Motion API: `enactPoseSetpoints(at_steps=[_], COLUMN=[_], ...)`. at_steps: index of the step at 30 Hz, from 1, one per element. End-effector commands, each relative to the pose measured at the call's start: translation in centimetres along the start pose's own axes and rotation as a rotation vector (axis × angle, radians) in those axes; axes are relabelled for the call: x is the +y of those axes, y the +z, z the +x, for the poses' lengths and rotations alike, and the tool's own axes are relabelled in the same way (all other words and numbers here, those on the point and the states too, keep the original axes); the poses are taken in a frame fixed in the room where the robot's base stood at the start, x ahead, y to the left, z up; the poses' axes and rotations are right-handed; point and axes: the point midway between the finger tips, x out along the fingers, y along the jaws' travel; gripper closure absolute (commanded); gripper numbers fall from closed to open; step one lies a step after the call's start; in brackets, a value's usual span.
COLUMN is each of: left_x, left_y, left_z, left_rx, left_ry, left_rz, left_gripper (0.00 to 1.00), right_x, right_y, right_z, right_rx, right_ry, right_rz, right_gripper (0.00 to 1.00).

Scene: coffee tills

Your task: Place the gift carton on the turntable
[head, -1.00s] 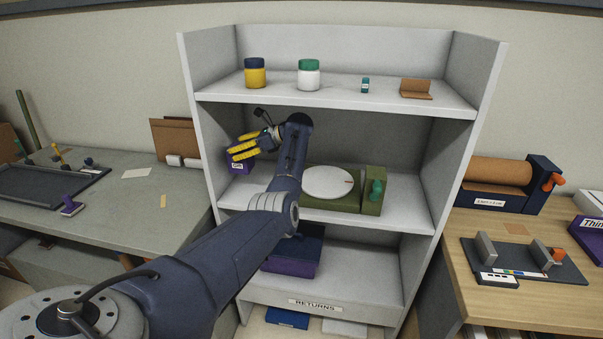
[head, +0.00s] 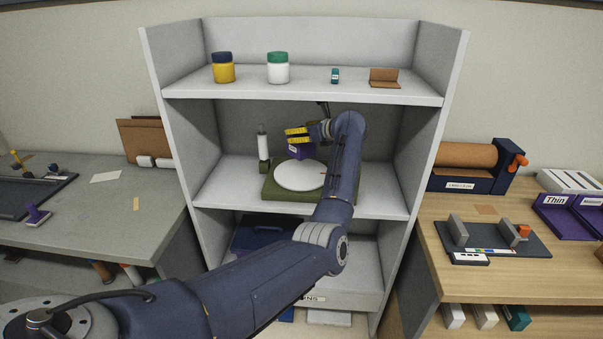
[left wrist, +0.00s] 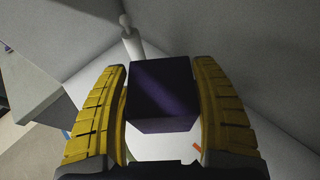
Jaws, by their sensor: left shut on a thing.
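In the left wrist view the dark purple carton (left wrist: 172,92) sits between the two yellow fingers of the left gripper (left wrist: 165,105). The turntable is a white round disc (head: 297,176) on a green base, on the middle shelf. The carton appears held above the disc's back part; the exact gap is hard to tell. My arm hides the right part of the base. My right gripper is not in view.
A white cylinder on a green foot (head: 263,148) stands left of the turntable. The upper shelf (head: 300,93) is close above the gripper and holds jars and small items. The shelf unit's side walls flank the space. Bare shelf (head: 228,188) shows at the left.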

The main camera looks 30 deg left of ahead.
Motion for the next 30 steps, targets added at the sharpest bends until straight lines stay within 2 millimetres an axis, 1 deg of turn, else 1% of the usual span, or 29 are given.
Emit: enactPoseSetpoints(at_steps=[2,5,12,17,25,27,30], left_x=[-0.2,-0.3,-0.3,-0.3,-0.2,-0.2,-0.3], left_y=[0.1,-0.3,-2.9,-3.7,-6.5,-7.0,-7.1], left_z=[0.0,0.3,1.4,1.7,2.9,3.1,3.1], left_rx=[0.000,0.000,0.001,0.000,0.000,0.000,0.000], left_ry=[-0.013,-0.021,-0.021,-0.022,-0.020,-0.020,-0.021], left_rz=[0.006,0.011,0.011,0.010,0.012,0.011,0.010], left_gripper=[0.71,0.71,0.71,0.71,0.71,0.71,0.71], right_x=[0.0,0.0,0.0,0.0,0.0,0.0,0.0], right_y=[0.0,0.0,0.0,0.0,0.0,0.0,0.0], right_z=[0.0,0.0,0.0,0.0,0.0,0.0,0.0], right_rx=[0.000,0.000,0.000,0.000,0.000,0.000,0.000], right_ry=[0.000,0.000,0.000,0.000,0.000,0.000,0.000], right_rz=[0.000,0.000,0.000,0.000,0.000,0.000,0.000], right_gripper=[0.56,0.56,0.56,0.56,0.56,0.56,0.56])
